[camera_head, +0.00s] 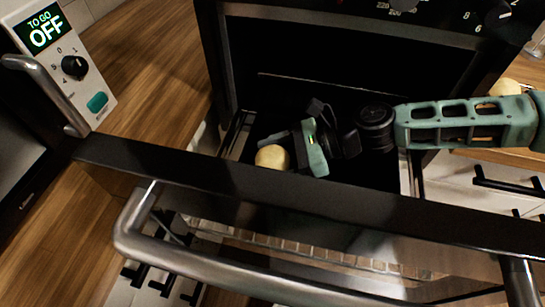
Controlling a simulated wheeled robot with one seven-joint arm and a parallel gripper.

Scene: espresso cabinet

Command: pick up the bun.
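A pale round bun (272,157) sits inside the dark opening behind the front panel of the pulled-out oven drawer (300,203). My gripper (284,143) reaches in from the right, with its green and black body just right of the bun. Its dark fingertips are close to the bun, but they blend into the dark interior. I cannot tell whether they touch it or how far apart they are. A second pale round thing, perhaps another bun (504,87), shows at the right behind my arm.
The drawer's front panel and its thick metal handle (240,265) lie across the foreground. Metal side rails flank the opening. A white appliance with an "OFF" display (60,50) stands at upper left beside a wooden counter (155,75). Dark-handled white drawers (490,170) are at right.

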